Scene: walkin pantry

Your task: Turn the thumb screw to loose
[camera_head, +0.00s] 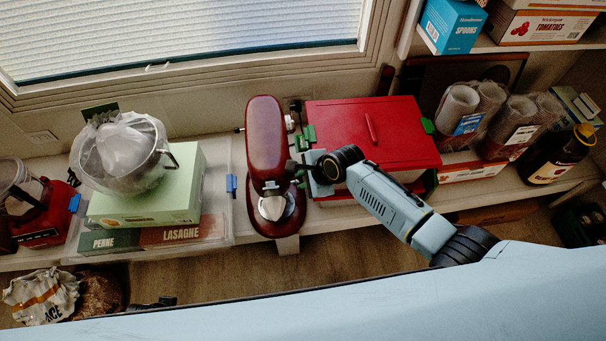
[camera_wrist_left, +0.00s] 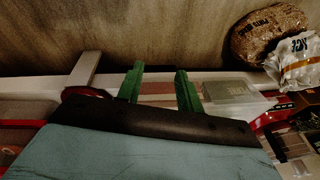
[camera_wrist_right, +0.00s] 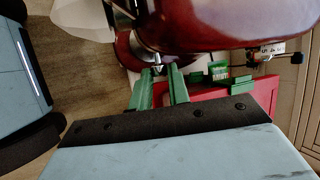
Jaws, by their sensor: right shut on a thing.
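The dark red stand mixer (camera_head: 266,135) stands on the counter with a metal bowl-like part (camera_head: 272,207) low at its front. My right gripper (camera_head: 298,169) reaches the mixer's side from the right. In the right wrist view, the green fingers (camera_wrist_right: 162,76) close in on a small metal thumb screw (camera_wrist_right: 158,68) below the red mixer head. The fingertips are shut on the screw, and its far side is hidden. In the left wrist view, my left gripper (camera_wrist_left: 160,82) has its green fingers apart with nothing between them, near the counter's front edge.
A red lidded box (camera_head: 372,130) stands right of the mixer, close to my right gripper. Sacks (camera_head: 42,296) lie on the floor.

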